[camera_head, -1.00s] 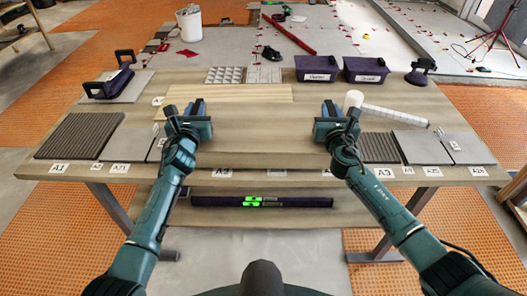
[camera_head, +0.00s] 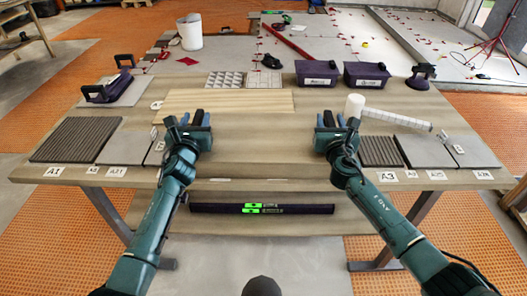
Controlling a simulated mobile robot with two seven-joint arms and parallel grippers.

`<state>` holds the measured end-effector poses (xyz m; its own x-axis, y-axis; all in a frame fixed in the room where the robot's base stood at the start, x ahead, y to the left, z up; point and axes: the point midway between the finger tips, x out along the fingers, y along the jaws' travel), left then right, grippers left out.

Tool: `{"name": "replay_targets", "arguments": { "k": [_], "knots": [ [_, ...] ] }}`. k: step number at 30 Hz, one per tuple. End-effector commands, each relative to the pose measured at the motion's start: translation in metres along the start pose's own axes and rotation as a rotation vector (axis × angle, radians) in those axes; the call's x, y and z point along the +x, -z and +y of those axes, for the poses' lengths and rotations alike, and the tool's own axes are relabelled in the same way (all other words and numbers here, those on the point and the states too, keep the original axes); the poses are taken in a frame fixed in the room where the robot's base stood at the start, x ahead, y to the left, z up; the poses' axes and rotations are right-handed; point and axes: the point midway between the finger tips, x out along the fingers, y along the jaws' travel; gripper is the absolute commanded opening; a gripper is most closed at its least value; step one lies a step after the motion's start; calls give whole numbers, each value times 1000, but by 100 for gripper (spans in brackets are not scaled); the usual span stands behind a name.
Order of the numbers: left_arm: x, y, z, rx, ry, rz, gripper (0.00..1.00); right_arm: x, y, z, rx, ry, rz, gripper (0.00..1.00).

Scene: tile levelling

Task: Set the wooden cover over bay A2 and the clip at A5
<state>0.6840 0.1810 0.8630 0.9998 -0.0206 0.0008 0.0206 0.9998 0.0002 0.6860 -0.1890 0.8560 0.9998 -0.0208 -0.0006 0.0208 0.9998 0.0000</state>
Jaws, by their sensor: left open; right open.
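The wooden cover appears to be the pale, flat plank (camera_head: 245,101) lying across the back middle of the table. My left gripper (camera_head: 196,118) is open; its fingers overlap the plank's front-left edge in the picture, and I cannot tell whether they touch it. My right gripper (camera_head: 331,119) is open and empty, to the right of the plank and apart from it. The table between my arms is bare, and no A2 label is readable there. Small white pieces sit on the grey tile at left (camera_head: 160,146) and at right (camera_head: 458,149); I cannot tell which is the clip.
Ribbed dark tiles lie at A1 (camera_head: 77,139) and A3 (camera_head: 380,151). Two purple bins (camera_head: 317,75) (camera_head: 367,76) and white spacer grids (camera_head: 224,79) stand at the back. A purple handled tool (camera_head: 110,90) lies back left.

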Motion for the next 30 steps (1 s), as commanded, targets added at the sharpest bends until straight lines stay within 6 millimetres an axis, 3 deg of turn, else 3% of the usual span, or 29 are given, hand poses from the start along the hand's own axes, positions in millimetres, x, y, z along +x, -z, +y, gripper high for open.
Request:
{"name": "replay_targets", "arguments": {
  "k": [5, 18, 26, 30],
  "knots": [
    [-17, 1, 1, 4, -1, 0, 42, 0, 0, 0, 0, 0, 0, 42],
    [-100, 2, 0, 0, 1, 3, 42, 0, 0, 0, 0, 0, 0, 42],
    [-119, 0, 0, 0, 0, 1, 42, -3, 1, 0, 0, 0, 1, 42],
    [-119, 0, 0, 0, 0, 1, 42, -17, 1, 0, -1, -1, 0, 42]
  ]
}}
